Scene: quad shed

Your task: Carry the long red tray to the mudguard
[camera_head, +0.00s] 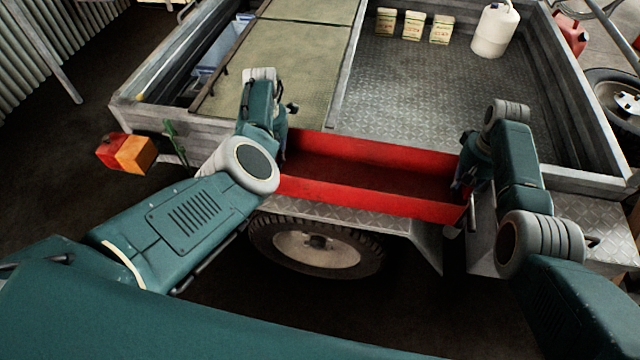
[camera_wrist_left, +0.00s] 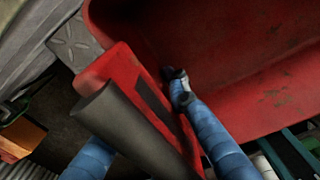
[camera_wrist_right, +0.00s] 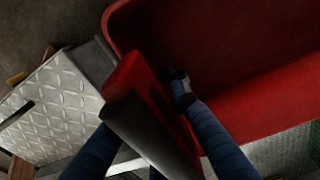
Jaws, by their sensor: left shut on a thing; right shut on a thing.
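The long red tray (camera_head: 350,195) is level and empty, spanning between my two grippers, along the trailer's near side. My left gripper (camera_head: 278,165) is shut on its left end; in the left wrist view, blue fingers straddle the dark grip (camera_wrist_left: 140,130) at the tray's end wall. My right gripper (camera_head: 464,182) is shut on the right end, around a similar grip (camera_wrist_right: 150,130) in the right wrist view. The diamond-plate mudguard (camera_head: 400,225) shows below the tray, above the wheel, and partly hidden by it. I cannot tell whether the tray touches it.
The wheel (camera_head: 317,250) is below the tray. Behind it, the trailer bed (camera_head: 440,85) holds several small yellowish containers (camera_head: 413,27) and a white jug (camera_head: 495,30). An orange-red lamp (camera_head: 127,152) sticks out at the left corner. The trailer's side wall (camera_head: 585,125) stands beside my right arm.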

